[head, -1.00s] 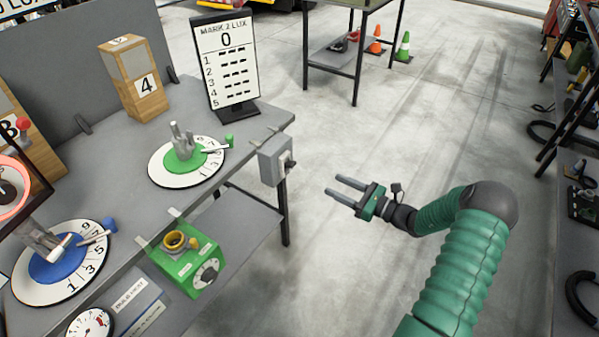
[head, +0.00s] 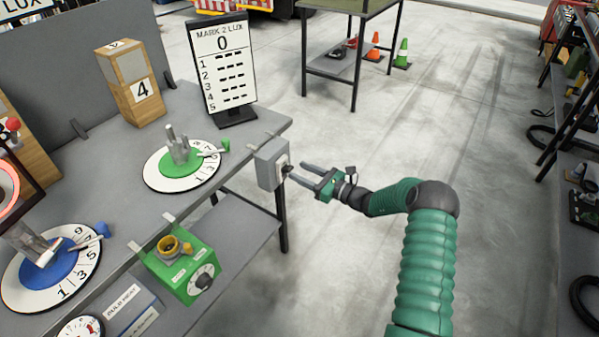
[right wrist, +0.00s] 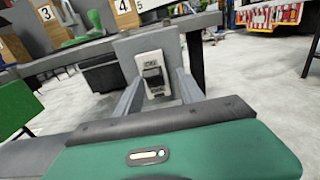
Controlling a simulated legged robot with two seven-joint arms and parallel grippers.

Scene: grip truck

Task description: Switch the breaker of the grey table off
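The grey table (head: 115,165) fills the left of the head view. Its breaker is a small grey box (head: 267,164) fixed at the table's right edge. In the right wrist view the breaker's light plate with a dark switch (right wrist: 153,76) faces me, between my fingers. My right gripper (head: 294,172) is open and empty, with its fingertips close to the switch face. I cannot tell whether a finger touches it. It also shows in the right wrist view (right wrist: 157,90). My left gripper is not in view.
A green box with a yellow ring (head: 180,262) hangs on the table's front edge. Two dials, a green-centred (head: 155,177) and a blue-centred one (head: 20,290), and a score board (head: 222,68) are on the table.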

